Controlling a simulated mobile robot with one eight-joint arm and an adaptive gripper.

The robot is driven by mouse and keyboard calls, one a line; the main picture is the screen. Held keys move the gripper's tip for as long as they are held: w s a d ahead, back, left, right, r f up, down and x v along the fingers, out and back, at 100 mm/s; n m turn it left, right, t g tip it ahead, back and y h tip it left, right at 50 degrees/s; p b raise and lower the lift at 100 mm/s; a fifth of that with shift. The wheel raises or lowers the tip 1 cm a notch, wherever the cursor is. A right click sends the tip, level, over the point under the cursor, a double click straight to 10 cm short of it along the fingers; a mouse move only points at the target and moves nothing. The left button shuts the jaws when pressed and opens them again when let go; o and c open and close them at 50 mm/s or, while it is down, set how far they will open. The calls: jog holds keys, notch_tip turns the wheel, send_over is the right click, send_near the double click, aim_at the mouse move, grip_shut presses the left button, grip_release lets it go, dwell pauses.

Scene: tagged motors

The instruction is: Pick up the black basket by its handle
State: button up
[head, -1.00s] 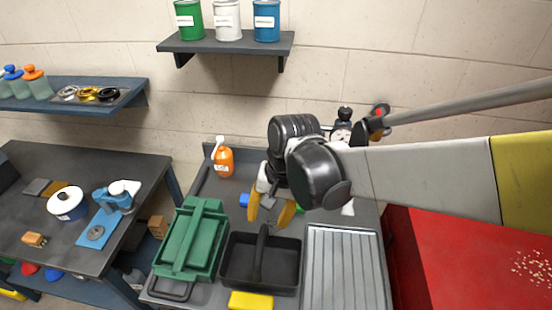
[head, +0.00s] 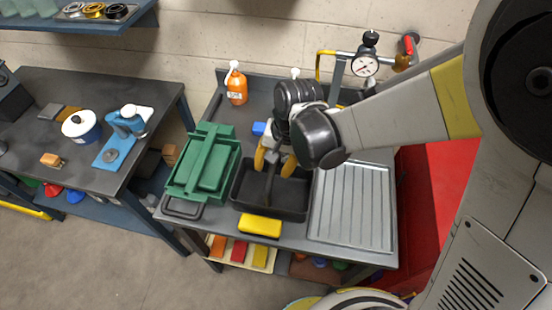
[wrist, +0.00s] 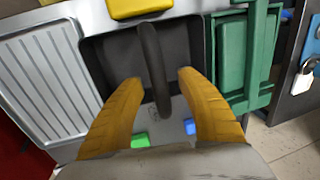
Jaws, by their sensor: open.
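The black basket (head: 247,199) stands on the grey bench between the green toolbox and the ribbed drainer. Its upright black handle (head: 268,188) arches over its middle; the wrist view also shows the basket (wrist: 98,62) and the handle (wrist: 152,62). My gripper (head: 274,171) is over the back part of the basket. Its two yellow fingers are open. In the wrist view my gripper (wrist: 157,78) has one finger on each side of the handle's line, with clear space between them and the handle. Whether the fingertips are level with the handle is hard to tell.
The green toolbox (head: 205,165) stands close on the basket's left, the ribbed metal drainer (head: 352,205) on its right. A yellow block (head: 260,226) lies in front. A blue block (head: 259,128) and an orange bottle (head: 236,86) stand behind. A gauge (head: 365,66) rises at the back right.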

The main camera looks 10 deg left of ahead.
grip_shut()
jog(key=shift+r, duration=0.15)
jog(key=shift+r+p, duration=0.65)
jog(key=shift+r, duration=1.3)
jog(key=s+d+r+p, duration=0.4)
jog(key=d+r+p, duration=0.1)
jog(key=d+r, duration=0.5)
jog(key=shift+d, duration=0.45)
jog(key=shift+w, duration=0.1)
